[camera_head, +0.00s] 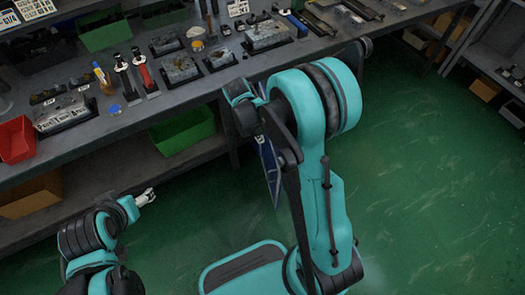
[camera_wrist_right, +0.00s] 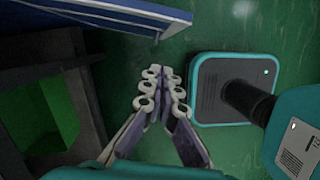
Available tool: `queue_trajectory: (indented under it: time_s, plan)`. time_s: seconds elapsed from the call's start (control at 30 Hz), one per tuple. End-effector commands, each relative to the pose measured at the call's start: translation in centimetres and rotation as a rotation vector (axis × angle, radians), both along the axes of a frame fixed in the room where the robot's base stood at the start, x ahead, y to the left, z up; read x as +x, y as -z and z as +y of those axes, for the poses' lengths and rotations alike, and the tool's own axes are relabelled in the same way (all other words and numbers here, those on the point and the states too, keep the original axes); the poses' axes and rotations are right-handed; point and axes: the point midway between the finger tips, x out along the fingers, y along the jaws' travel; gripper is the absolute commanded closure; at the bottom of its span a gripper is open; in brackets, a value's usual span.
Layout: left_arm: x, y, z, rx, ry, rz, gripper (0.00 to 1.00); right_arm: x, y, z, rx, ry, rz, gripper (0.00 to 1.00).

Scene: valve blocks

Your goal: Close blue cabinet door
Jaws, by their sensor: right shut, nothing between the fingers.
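The blue cabinet door (camera_head: 268,165) shows in the head view as a narrow slanted panel below the bench's front edge, partly hidden behind my right arm. It stands out over the floor, so it looks open. In the right wrist view the blue door (camera_wrist_right: 130,14) crosses the top left. My right gripper (camera_wrist_right: 165,75) is shut and empty, just below the door's edge in that view, with no clear contact. In the head view my right arm hides its fingers. My left gripper (camera_head: 147,196) is small at lower left, away from the door; its jaw opening is unclear.
The dark workbench (camera_head: 190,97) carries tools and valve blocks. A green bin (camera_head: 183,133) sits on its lower shelf, and a red bin (camera_head: 16,139) is at the far left. Green floor (camera_head: 430,190) is clear to the right. A dark cabinet frame (camera_wrist_right: 85,95) stands left of my right gripper.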

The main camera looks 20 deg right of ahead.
Motion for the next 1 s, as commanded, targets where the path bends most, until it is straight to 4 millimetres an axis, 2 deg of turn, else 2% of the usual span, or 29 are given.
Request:
queue_trajectory:
  time_s: [0.17, 0.57, 0.8, 1.0]
  plan:
    - [0.0, 0.9, 0.0, 0.0, 0.0, 0.0, 0.28, 0.0, 2.0, -0.5, -0.001, -0.004, 0.004, 1.0]
    - [0.0, 4.8, 0.0, 0.0, 0.0, 0.0, 0.28, -0.4, 10.1, -2.4, 0.0, -0.001, 0.003, 1.0]
    - [0.0, 5.7, 0.0, 0.0, 0.0, 0.0, 0.28, -1.2, 9.9, -5.6, -0.001, -0.001, 0.001, 1.0]
    - [0.0, 5.9, 0.0, 0.0, 0.0, 0.0, 0.28, -1.3, 9.7, -6.3, -0.001, -0.003, 0.002, 1.0]
